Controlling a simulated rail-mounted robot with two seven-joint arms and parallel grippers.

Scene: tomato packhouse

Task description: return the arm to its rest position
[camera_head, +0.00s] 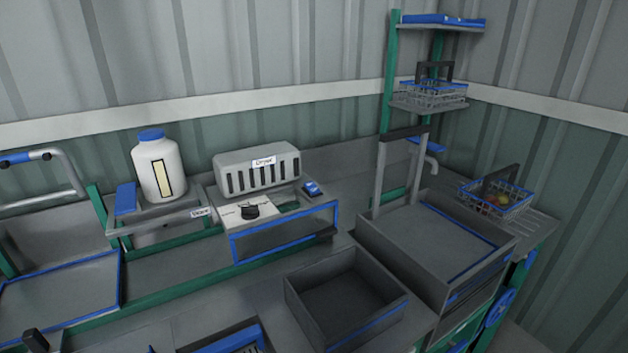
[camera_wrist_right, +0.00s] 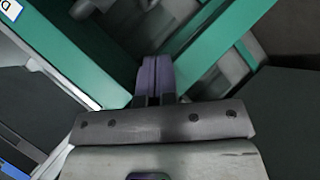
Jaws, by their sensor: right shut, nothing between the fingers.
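My right gripper (camera_wrist_right: 155,75) shows in the right wrist view. Its two purple-grey fingers are pressed together with nothing between them. Beyond the fingertips are green frame bars (camera_wrist_right: 218,50) and a dark surface. I cannot tell how far the fingers are from the bars. Neither of my grippers shows in the head view, and my left gripper is in no view.
The bench carries a grey dryer (camera_head: 257,170), a white bottle with a blue cap (camera_head: 158,168), an empty dark open box (camera_head: 340,284) and a larger grey bin (camera_head: 400,262).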

